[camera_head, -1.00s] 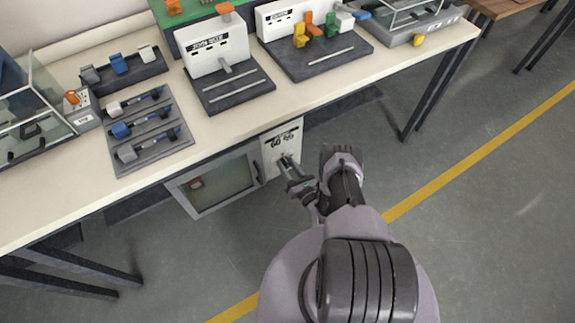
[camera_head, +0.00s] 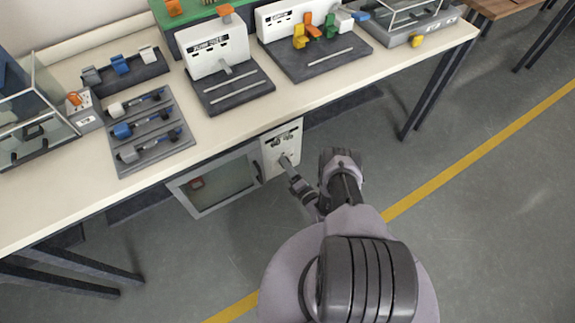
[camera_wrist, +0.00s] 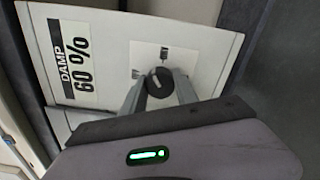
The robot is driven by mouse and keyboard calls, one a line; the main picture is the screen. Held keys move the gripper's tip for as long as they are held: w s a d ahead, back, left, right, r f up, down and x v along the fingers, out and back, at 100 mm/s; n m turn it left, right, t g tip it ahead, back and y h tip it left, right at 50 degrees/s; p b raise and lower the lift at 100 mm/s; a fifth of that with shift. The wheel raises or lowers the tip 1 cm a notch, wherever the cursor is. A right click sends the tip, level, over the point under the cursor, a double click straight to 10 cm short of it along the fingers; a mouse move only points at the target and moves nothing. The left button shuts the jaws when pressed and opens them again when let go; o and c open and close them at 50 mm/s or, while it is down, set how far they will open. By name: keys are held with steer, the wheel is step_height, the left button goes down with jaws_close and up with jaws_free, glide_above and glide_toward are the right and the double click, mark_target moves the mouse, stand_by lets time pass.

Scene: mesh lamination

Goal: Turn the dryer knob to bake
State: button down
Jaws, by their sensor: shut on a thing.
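The dryer (camera_head: 222,180) is a low box with a glass door under the bench. Its white control panel (camera_head: 283,141) is on the right side. In the wrist view the panel (camera_wrist: 112,70) carries a "DAMP 60 %" label (camera_wrist: 72,58) and a round dark knob (camera_wrist: 160,82) with a pale pointer mark. Small lettering stands above the knob, too blurred to read surely. My gripper (camera_wrist: 160,90) is shut on the knob, one finger on each side. In the head view my gripper (camera_head: 287,164) reaches the panel from the lower right.
The bench top (camera_head: 285,97) is above the dryer, with a tool tray (camera_head: 150,130) and several white-panelled stations on it. A bench leg (camera_head: 425,105) stands to the right. The floor (camera_head: 475,230) on the right is clear.

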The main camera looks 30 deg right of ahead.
steer(key=m, duration=0.6)
steer(key=shift+w+r, duration=0.1)
steer(key=shift+w, duration=0.05)
steer(key=m, duration=0.6)
steer(key=shift+m, duration=0.4)
steer(key=m, duration=1.1)
steer(key=shift+m, duration=0.4)
steer(key=c, duration=0.9)
jaws_free()
steer(key=shift+c, duration=0.2)
steer(key=shift+f, duration=0.2)
